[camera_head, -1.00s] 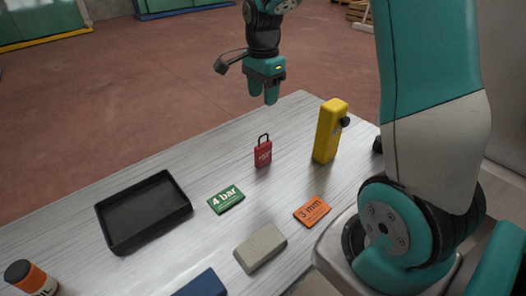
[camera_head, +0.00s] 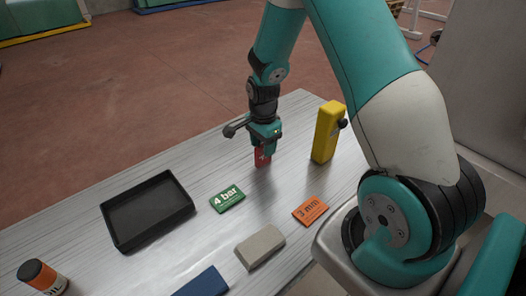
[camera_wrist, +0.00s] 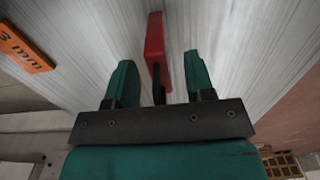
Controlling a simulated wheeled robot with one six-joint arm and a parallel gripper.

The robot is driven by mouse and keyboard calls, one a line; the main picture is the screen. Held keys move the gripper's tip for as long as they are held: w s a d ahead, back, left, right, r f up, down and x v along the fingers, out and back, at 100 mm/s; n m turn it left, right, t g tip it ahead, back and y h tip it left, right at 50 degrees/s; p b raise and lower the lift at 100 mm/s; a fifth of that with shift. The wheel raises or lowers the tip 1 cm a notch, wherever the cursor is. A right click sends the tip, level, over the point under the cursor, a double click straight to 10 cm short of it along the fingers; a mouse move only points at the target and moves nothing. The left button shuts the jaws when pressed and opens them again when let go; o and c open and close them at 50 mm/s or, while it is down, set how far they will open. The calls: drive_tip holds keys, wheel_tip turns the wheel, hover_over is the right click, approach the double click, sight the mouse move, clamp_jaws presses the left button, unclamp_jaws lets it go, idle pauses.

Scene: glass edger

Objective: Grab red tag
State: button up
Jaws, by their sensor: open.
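The red tag (camera_head: 262,158) looks like a small red padlock with a dark shackle. It stands upright on the table, partly hidden behind my gripper in the head view. My gripper (camera_head: 267,148) is open and points down over it. In the wrist view the red tag (camera_wrist: 155,42) lies between the two green fingers of my gripper (camera_wrist: 158,82), its dark shackle towards the palm.
A yellow block with a black knob (camera_head: 327,132) stands right of the tag. A green "4 bar" plate (camera_head: 227,198), an orange "3 mm" plate (camera_head: 310,210), a grey block (camera_head: 260,246) and a black tray (camera_head: 108,222) lie nearer. The table behind the tag is clear.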

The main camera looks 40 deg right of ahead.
drive_tip(key=shift+f, duration=0.35)
clamp_jaws()
drive_tip(key=shift+r, duration=0.1)
